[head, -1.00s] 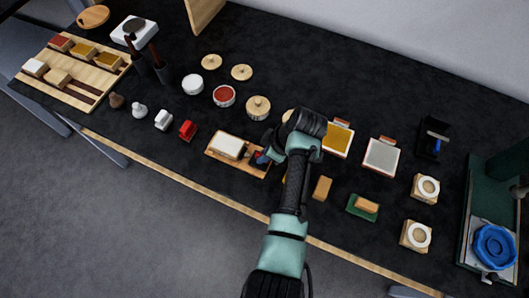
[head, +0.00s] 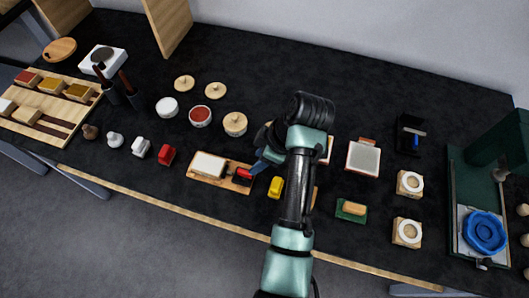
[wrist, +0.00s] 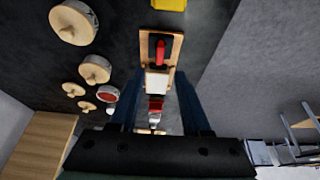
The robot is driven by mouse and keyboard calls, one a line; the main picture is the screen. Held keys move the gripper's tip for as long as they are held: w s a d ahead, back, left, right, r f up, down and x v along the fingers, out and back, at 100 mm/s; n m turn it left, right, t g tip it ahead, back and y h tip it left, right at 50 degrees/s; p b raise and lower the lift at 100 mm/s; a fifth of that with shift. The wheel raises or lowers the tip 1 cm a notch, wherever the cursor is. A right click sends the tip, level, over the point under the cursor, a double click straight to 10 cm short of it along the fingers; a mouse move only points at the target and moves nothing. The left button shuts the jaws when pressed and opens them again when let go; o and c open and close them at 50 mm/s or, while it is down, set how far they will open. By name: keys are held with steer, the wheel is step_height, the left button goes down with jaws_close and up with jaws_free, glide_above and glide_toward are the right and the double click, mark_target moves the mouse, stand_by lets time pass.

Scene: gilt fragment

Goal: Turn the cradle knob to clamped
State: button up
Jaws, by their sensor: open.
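The cradle is a wooden board (head: 219,184) near the table's front edge, with a white block (head: 208,165) on its left part. A red knob (head: 243,174) sits on a dark base at the board's right end. In the wrist view the knob (wrist: 160,54) lies lengthwise along the board (wrist: 177,46), beyond the white block (wrist: 157,82). My gripper (head: 259,163) is just right of and above the knob, apart from it as far as I can tell. Its blue fingers (wrist: 158,84) are open and empty in the wrist view.
A yellow object (head: 275,187) stands right of the cradle, close to my arm. Red (head: 167,155) and white (head: 141,147) small pieces stand to the left. A lidded round pot (head: 235,124) is behind. A green stand with a blue ring (head: 484,231) is far right.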

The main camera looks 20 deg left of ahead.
steer(key=shift+v, duration=1.95)
